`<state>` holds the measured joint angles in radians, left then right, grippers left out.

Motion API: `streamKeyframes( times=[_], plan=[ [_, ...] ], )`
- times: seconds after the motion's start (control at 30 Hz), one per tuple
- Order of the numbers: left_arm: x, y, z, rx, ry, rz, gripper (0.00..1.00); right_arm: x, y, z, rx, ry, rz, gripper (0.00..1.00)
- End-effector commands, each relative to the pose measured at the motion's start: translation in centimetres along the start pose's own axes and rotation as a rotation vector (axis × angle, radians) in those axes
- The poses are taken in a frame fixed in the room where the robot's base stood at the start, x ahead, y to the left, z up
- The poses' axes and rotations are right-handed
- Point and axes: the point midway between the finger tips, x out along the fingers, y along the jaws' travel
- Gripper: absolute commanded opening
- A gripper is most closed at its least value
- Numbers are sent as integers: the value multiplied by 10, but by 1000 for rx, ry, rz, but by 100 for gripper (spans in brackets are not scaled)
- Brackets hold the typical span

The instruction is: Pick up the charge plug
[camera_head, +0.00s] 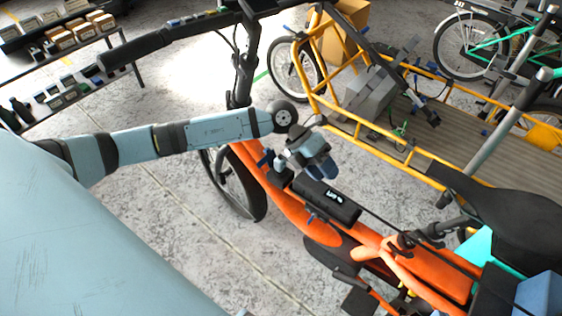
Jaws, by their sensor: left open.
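My left gripper (318,168) is open and empty. A thin black cable (382,222) runs from near the box's right end down to the lower right. A small black piece (406,241) sits by the cable on the orange frame; I cannot tell for certain whether it is the charge plug. My right gripper is not in view.
A yellow-framed cargo bike (365,150) with a grey box (370,93) stands behind. A black saddle (510,222) is at right. The orange bike's handlebar (165,38) reaches over the upper left. Shelves (62,100) hold small goods at the far left.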

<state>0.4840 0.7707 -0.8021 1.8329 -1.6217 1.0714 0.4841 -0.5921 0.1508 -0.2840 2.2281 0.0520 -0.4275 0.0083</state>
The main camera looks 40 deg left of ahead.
Motion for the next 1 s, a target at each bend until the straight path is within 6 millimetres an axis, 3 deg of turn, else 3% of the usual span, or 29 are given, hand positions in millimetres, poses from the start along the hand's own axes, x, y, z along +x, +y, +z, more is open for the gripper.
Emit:
streamKeyframes(
  times=[0.03,0.1,0.2,0.3,0.4,0.53,0.8,1.0],
  plan=[
    [-7,41,12,37,1,153,40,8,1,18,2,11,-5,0],
    [-29,77,25,60,1,346,40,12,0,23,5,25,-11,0],
    [-65,116,40,61,-14,571,40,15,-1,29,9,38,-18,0],
    [-94,139,50,48,-33,722,40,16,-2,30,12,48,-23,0],
    [-110,150,54,38,-44,804,40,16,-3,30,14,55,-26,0],
    [-107,164,56,32,-48,831,40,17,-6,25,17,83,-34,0],
    [-71,201,59,32,-48,828,40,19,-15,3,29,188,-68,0],
    [-59,214,60,34,-48,826,40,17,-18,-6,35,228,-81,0]
  ],
)
